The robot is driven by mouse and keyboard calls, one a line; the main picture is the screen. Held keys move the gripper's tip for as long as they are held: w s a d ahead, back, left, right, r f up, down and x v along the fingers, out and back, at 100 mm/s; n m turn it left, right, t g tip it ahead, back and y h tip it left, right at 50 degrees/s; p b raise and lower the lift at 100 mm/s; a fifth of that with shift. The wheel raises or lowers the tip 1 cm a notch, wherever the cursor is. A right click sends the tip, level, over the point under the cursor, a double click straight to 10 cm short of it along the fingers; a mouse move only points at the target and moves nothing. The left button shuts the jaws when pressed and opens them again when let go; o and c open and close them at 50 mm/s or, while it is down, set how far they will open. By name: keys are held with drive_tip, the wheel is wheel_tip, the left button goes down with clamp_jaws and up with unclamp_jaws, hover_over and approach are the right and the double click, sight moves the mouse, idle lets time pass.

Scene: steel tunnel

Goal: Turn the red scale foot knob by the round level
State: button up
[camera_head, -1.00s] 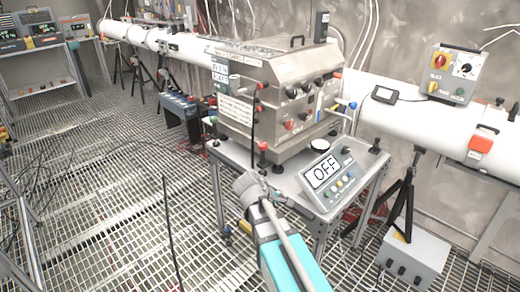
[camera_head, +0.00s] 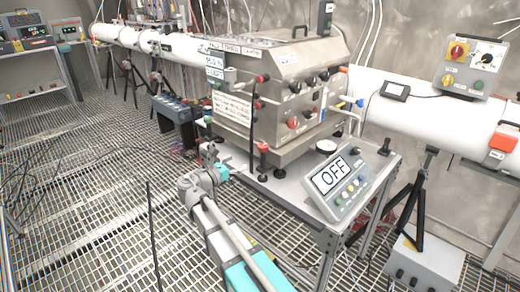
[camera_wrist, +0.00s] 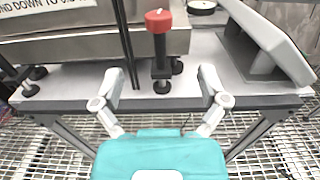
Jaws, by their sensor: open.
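The red knob (camera_head: 263,146) tops a dark upright post at the front of the steel box (camera_head: 290,62) on the table. In the wrist view the red knob (camera_wrist: 158,20) stands upright near the top centre, above a black stem and foot. The round level (camera_head: 326,147) is a pale disc in a dark ring, right of the knob; its edge shows in the wrist view (camera_wrist: 201,7). My gripper (camera_wrist: 160,82) is open and empty at the table's front edge, its fingers spread either side of the knob's line, apart from it. In the head view my gripper (camera_head: 214,160) is left of the knob.
The grey display (camera_head: 337,183) reading OFF stands right of the knob, on the table's front corner. A thin dark rod (camera_wrist: 127,45) rises just left of the knob. Black feet (camera_wrist: 34,80) stand further left. Open grating floor lies left of the table.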

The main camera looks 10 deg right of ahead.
sight(263, 145)
drive_tip(key=shift+a, duration=0.15)
drive_tip(key=shift+w, duration=0.1)
drive_tip(key=x, duration=1.3)
drive_tip(key=shift+w, duration=0.2)
drive_tip(key=c, duration=1.2)
